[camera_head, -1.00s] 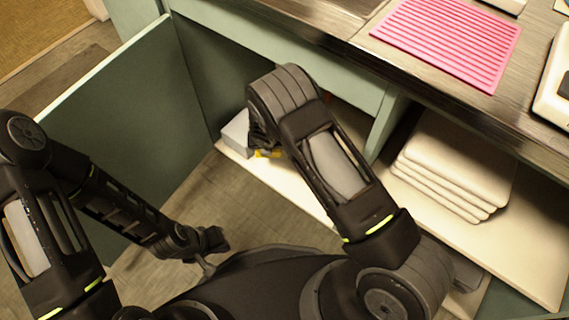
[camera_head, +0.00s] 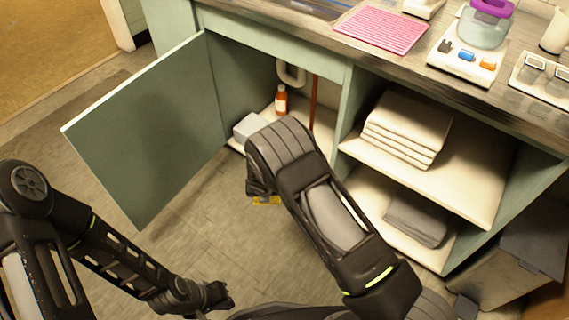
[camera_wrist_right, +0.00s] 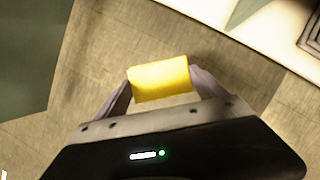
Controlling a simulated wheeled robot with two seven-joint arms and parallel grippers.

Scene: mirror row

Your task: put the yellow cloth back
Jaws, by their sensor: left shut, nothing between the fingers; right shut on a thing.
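The yellow cloth (camera_wrist_right: 160,78) is between the two fingers of my right gripper (camera_wrist_right: 162,86), which is shut on it, in the right wrist view. In the head view a sliver of the yellow cloth (camera_head: 266,201) shows below my right wrist, over the floor in front of the open cabinet; the right fingers are hidden there. My left gripper (camera_head: 222,297) is low at the bottom of the head view, shut and empty, away from the cloth.
The green cabinet door (camera_head: 150,130) stands open. Inside are a grey box (camera_head: 250,127), an orange bottle (camera_head: 281,101) and pipes. Right shelves hold white folded towels (camera_head: 407,128) and grey ones (camera_head: 416,218). A pink mat (camera_head: 382,29) lies on the counter.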

